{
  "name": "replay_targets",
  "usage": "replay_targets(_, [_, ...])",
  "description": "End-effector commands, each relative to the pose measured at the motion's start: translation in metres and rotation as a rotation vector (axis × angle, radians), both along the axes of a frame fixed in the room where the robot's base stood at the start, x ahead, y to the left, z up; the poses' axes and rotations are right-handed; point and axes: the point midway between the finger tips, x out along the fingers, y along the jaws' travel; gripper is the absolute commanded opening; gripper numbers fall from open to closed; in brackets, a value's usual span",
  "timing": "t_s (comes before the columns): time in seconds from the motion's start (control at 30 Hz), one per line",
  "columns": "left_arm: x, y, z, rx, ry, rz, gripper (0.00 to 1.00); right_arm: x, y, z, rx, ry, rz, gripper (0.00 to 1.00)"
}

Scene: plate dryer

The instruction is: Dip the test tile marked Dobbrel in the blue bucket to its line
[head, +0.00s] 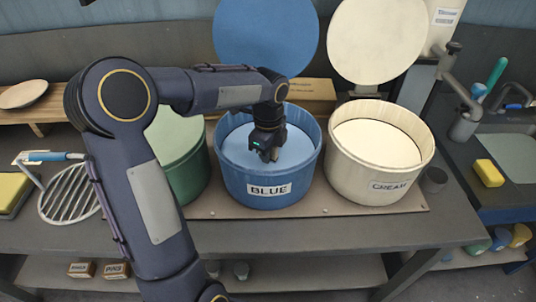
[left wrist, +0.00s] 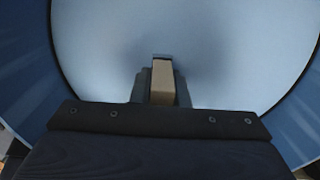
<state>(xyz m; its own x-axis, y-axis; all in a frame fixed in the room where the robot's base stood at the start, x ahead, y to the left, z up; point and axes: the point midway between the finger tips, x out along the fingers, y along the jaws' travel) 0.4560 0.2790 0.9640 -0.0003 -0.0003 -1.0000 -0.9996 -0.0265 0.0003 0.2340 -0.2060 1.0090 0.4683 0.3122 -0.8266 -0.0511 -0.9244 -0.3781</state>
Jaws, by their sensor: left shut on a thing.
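The blue bucket (head: 240,186), labelled BLUE, stands open on the bench with pale blue liquid (head: 238,146) inside. My left gripper (head: 270,153) reaches down into the bucket from above and is shut on a tan tile (left wrist: 163,83). The wrist view shows the tile edge-on between the fingers (left wrist: 162,92), over the pale blue surface (left wrist: 230,60). No name or line on the tile can be read. I cannot tell whether its lower end touches the liquid. My right gripper is in neither view.
A cream bucket (head: 345,167) stands close on the right and a green bucket (head: 188,178) on the left, partly behind my left arm. Raised round lids, blue (head: 265,35) and cream (head: 375,38), stand behind. Small labelled blocks (head: 82,269) sit on the lower shelf.

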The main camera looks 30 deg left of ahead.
Motion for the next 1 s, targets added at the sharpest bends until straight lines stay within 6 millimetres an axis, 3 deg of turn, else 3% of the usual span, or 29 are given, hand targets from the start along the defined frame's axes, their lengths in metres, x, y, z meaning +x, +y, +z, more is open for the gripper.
replay_targets(1.0, [0.0, 0.0, 0.065, 0.0, -0.001, 0.001, 0.0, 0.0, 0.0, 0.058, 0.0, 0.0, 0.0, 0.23])
